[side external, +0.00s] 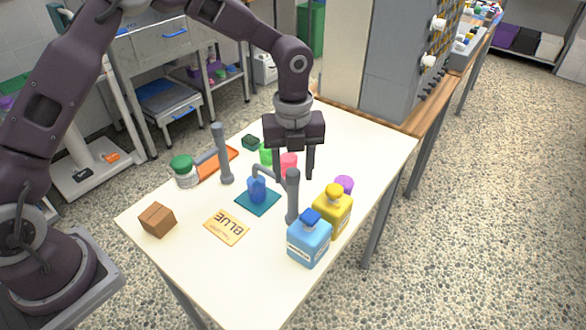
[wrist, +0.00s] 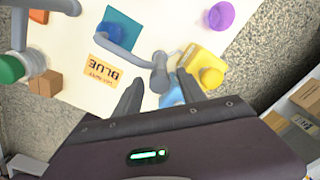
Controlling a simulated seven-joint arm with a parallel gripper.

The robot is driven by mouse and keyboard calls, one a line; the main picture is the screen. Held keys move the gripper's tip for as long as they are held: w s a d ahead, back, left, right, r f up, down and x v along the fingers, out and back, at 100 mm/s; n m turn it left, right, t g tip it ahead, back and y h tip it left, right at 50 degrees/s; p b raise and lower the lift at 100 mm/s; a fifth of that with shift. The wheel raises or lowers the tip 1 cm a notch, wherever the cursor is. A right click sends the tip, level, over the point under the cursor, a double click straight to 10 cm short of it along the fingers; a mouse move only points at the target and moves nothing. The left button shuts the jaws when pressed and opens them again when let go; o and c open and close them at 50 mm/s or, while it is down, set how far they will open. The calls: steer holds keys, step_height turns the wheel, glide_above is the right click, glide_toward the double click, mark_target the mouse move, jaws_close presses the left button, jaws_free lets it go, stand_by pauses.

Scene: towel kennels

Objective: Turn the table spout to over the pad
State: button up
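The table spout is a grey upright post (side external: 292,197) with a thin arm that bends down at its end. In the side view that end appears at or above a small blue cup (side external: 257,190) on a teal pad (side external: 268,203). In the wrist view the spout (wrist: 130,55) reaches from its post to the pad (wrist: 122,40); contact with the cup cannot be told. My gripper (side external: 290,172) is above the table by the post. In the wrist view its fingers (wrist: 160,92) are apart, with the post between and beyond them; nothing is visibly gripped.
A BLUE card (side external: 227,227) lies before the pad. Blue (side external: 309,240) and yellow (side external: 332,213) bottles stand right of the post. A second grey post (side external: 222,155), a green-lidded jar (side external: 185,172) and a brown box (side external: 157,219) stand left.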

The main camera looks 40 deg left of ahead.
step_height(320, 180, up, 7)
steer(key=shift+r, duration=0.1)
stand_by(0.5)
steer(key=s+a+r+n+t+y, duration=0.1)
steer(key=s+a+r+n+t, duration=0.15)
steer(key=s+r+n, duration=0.45)
steer(key=s+a+r+n+t, duration=0.1)
steer(key=s+a+r+n, duration=0.3)
steer(key=s+r+n, duration=0.35)
steer(key=s+a+f+n+t+h, duration=0.1)
steer(key=s+a+f+n+t, duration=0.1)
steer(key=s+n, duration=1)
steer(key=shift+s+a+f+n, duration=0.15)
steer(key=shift+s+f+n, duration=0.25)
steer(key=shift+s, duration=0.35)
